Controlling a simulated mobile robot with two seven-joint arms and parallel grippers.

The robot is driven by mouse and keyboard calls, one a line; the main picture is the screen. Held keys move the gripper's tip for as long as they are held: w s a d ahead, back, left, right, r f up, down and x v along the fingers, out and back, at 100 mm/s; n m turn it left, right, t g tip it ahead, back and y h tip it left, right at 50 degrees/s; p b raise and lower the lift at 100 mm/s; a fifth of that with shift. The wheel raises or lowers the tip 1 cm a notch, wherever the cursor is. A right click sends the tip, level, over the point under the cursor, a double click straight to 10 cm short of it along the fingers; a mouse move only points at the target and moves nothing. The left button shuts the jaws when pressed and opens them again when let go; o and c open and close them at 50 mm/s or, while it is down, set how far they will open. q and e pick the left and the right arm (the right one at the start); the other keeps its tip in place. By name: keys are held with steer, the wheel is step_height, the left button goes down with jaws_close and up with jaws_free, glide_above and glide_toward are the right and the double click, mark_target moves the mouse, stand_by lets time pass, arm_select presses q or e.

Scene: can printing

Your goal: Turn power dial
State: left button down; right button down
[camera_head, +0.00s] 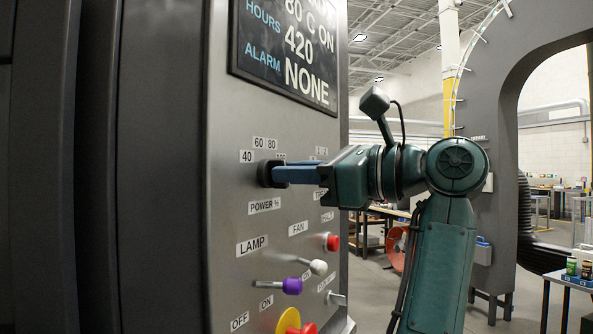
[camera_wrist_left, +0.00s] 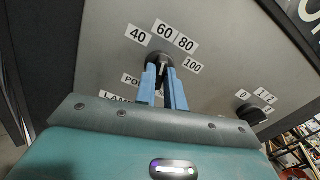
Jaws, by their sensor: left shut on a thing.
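The power dial (camera_head: 264,174) is a round black knob on the grey panel, above the "POWER %" label. Marks 40, 60, 80 and 100 sit around it. My left gripper (camera_head: 277,175) reaches it level from the right, its blue fingers shut on the knob. In the left wrist view the dial (camera_wrist_left: 160,58) shows at the tips of my left gripper's two fingers (camera_wrist_left: 163,70), below the 60 mark. The fingers cover part of the dial, and I cannot tell which mark it points to. My right gripper is in neither view.
A dark display (camera_head: 288,50) is above the dial. Below are a white-tipped lever (camera_head: 318,267), a purple-tipped lever (camera_head: 292,286), a red button (camera_head: 332,242) and a yellow-and-red control (camera_head: 290,323). Another black knob (camera_wrist_left: 249,114) is to the right in the wrist view.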

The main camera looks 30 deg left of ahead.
arm_select(q)
steer(key=shift+m+p, duration=0.8)
steer(key=shift+m, duration=2.8)
steer(key=c, duration=1.5)
jaws_free()
